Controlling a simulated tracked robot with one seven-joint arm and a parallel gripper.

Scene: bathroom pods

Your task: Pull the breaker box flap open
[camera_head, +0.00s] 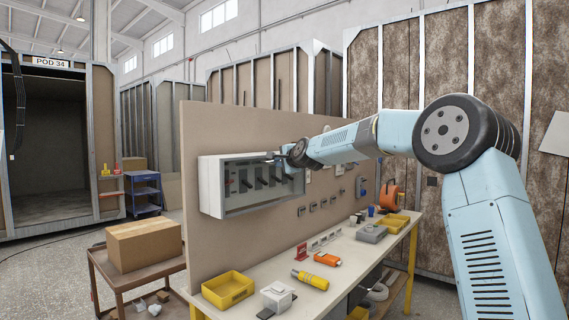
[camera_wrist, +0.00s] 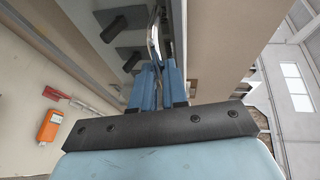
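The breaker box (camera_head: 208,188) is a pale box on the upright tan board, with a row of dark switches behind its grey-framed front flap (camera_head: 250,208). The flap looks see-through; I cannot tell whether it is slightly ajar. My gripper (camera_head: 274,157) is at the upper right of the box front. In the wrist view, my gripper's blue fingers (camera_wrist: 158,72) are close together around a thin, curved metal bar (camera_wrist: 153,38), which looks like the flap's handle. The contact is partly hidden by the fingers. Dark switches (camera_wrist: 127,20) show to their left.
The workbench (camera_head: 330,285) below holds a yellow tray (camera_head: 228,289), a yellow-handled tool (camera_head: 310,280) and an orange tool (camera_head: 327,259). A cardboard box (camera_head: 145,245) sits on a cart at the left. The space in front of the breaker box above the bench looks clear.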

